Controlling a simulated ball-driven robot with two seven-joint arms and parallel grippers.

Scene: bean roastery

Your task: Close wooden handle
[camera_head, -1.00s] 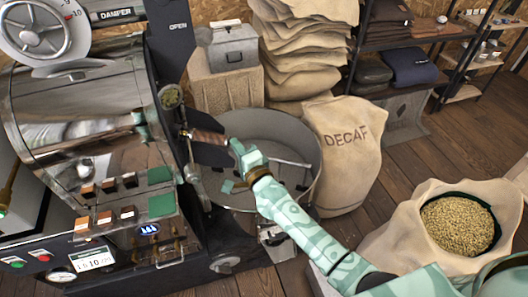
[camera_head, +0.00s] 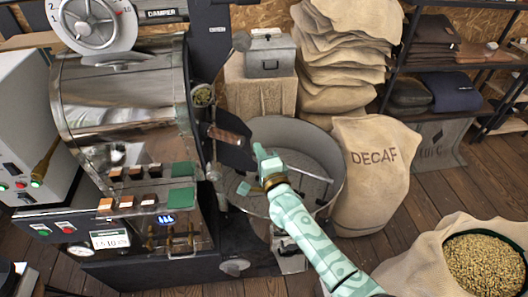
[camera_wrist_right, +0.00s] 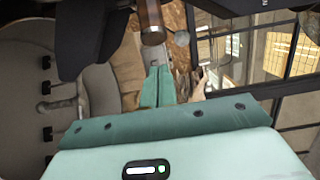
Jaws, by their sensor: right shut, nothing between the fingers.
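The wooden handle (camera_head: 226,136) is a short brown grip on the roaster's front, beside a dark plate (camera_head: 236,156) that stands out over the round metal cooling bin. In the right wrist view the handle (camera_wrist_right: 150,15) shows at the top with a rounded metal end. My right gripper (camera_head: 258,152) is just right of the handle, above the bin. Its green fingers (camera_wrist_right: 157,85) are shut with nothing between them, and they appear apart from the handle. My left gripper is not in view.
The roaster's shiny drum (camera_head: 120,100) fills the left. The cooling bin (camera_head: 330,165) lies below my right gripper. A DECAF sack (camera_head: 371,185) stands right of it, and an open bean sack (camera_head: 425,262) is at lower right. A metal box (camera_head: 268,62) stands behind.

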